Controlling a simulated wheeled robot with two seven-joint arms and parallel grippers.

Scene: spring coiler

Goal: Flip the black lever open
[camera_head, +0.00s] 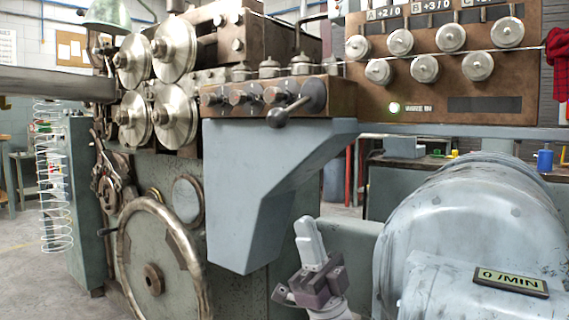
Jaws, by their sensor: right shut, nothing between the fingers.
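The black lever (290,110) sits on the front of the brown control box, at its right end. Its ball knob points down and to the left from a round dark hub. My right gripper (306,228) is low in the middle of the picture, below and apart from the lever. Its pale fingers point up, are together and hold nothing. My left gripper is not in view.
A blue-grey bracket (265,180) hangs below the control box, left of my right gripper. A large motor housing (470,225) with a "0 /MIN" display (511,281) stands at the right. A handwheel (190,255) is at the lower left. Gauge panel (440,85) is upper right.

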